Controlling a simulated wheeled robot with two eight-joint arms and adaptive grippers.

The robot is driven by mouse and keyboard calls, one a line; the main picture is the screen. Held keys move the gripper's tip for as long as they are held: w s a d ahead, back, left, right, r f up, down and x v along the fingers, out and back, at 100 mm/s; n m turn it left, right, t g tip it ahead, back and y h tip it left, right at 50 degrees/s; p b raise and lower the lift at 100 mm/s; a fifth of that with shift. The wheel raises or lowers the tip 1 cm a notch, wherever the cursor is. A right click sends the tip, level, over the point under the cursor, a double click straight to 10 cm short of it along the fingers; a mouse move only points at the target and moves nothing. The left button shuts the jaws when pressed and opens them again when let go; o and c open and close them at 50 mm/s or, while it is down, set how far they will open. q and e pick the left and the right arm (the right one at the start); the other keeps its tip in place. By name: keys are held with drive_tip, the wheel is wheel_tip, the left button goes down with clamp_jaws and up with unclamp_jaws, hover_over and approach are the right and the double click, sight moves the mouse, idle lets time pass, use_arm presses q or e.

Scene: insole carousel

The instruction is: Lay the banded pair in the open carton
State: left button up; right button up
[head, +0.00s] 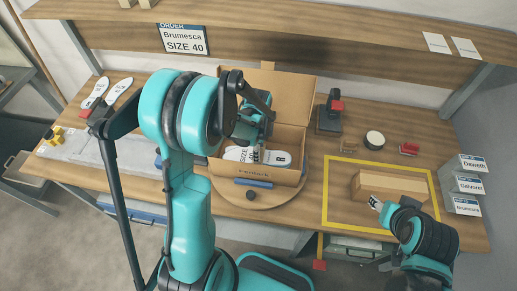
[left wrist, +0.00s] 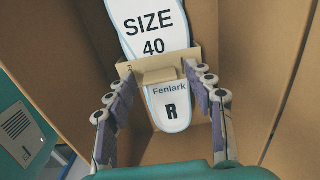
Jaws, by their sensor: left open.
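The open cardboard carton (head: 250,173), its front lettered like "Fenlark", stands on the round wooden turntable with its lid up at the back. The banded pair of white insoles (head: 281,158) lies inside it.
Small labelled boxes (head: 466,186) stand at the right edge. Loose insoles (head: 96,92) lie at the left. An order card (head: 184,40) reads "Brumesca SIZE 40". A blue strip (head: 253,183) lies before the carton.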

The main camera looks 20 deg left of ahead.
use_arm(q)
wheel_tip(320, 180, up, 11)
drive_tip(key=p, duration=0.2)
drive_tip(key=s+d+r+n+t, duration=0.5)
drive_tip(key=s+r+n+t, duration=0.2)
drive_tip(key=s+n, duration=0.5)
drive_tip(key=shift+s+r+n, duration=0.2)
drive_tip(key=shift+r+n, duration=0.75)
drive_tip(key=shift+n, duration=0.55)
drive_tip(key=shift+d, duration=0.1)
